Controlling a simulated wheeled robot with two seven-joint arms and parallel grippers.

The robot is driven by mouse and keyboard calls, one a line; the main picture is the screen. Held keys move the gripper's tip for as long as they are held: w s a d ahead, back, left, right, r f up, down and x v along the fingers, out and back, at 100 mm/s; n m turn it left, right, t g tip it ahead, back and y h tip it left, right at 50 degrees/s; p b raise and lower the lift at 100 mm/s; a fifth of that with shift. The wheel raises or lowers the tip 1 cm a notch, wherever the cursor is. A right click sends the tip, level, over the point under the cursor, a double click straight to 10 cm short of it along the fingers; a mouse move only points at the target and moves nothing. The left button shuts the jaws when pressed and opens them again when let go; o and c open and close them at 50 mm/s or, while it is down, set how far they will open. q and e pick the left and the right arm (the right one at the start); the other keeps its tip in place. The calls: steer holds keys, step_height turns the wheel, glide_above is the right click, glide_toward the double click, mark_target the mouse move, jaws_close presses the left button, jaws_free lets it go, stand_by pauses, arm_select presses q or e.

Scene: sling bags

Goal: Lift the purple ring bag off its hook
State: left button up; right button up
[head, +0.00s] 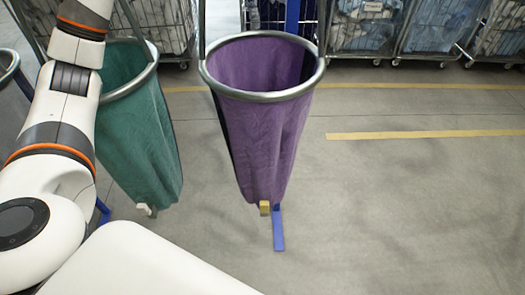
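The purple ring bag (268,135) hangs in the middle of the head view. It is a long purple cloth sling with an open mouth, held by a grey metal ring (262,96). A yellowish tab (264,208) shows at its bottom tip. A metal bar rises from each side of the ring and leaves the picture at the top, so the hook is out of view. My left arm comes in along the left side; its gripper is not in the picture. My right gripper is not in the picture either.
A green ring bag (140,125) hangs to the left, partly behind my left arm. Another ring (8,66) shows at the far left edge. A blue post foot (279,230) stands under the purple bag. Wire carts (365,42) line the back. The right floor is clear.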

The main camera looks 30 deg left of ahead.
arm_select(q)
steer(key=shift+s+a, duration=0.15)
jaws_close()
stand_by(1.0)
steer(key=shift+r, duration=0.1)
